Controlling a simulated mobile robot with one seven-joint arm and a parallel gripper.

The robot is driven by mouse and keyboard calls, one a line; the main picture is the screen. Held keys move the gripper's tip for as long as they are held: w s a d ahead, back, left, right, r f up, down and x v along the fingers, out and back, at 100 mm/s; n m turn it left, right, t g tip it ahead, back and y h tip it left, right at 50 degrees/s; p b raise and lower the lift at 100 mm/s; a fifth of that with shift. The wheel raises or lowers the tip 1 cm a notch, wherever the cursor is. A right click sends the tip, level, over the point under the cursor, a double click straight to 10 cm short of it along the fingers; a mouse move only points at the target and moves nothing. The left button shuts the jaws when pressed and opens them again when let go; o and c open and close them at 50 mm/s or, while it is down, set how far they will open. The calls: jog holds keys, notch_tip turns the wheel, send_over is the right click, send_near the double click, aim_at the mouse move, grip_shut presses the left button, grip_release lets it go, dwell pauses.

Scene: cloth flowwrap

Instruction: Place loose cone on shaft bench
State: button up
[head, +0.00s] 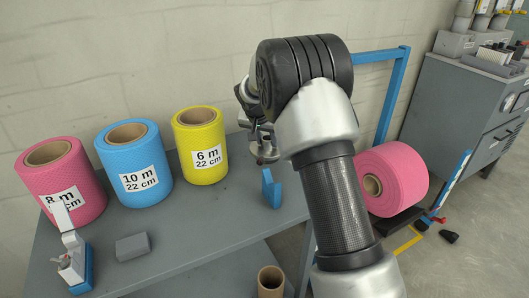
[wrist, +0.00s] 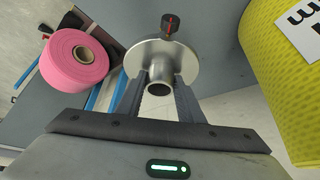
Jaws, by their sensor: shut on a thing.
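A metal cone (wrist: 148,58) with a round flange and a short hollow tube sits between the fingers of my gripper (wrist: 160,92) in the wrist view. The fingers are shut on its tube, and a dark knob with a red mark (wrist: 169,24) stands at the flange's rim. In the head view the cone (head: 263,154) shows as a small metal piece above the grey bench (head: 205,228). My arm hides much of my gripper there. I cannot tell whether the cone touches the bench top.
Pink (head: 62,180), blue (head: 134,165) and yellow (head: 201,145) rolls stand along the bench's back. A blue bracket (head: 271,188), grey block (head: 133,247) and blue-white device (head: 75,262) sit nearer. A pink roll (head: 398,178) lies sideways by a blue frame (head: 396,95). Bare bench lies mid-front.

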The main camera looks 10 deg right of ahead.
aim_at(266, 147)
jog(key=shift+f+b, duration=0.35)
jog(key=shift+f, duration=1.65)
jog(key=shift+f, duration=0.2)
jog(key=o, duration=1.1)
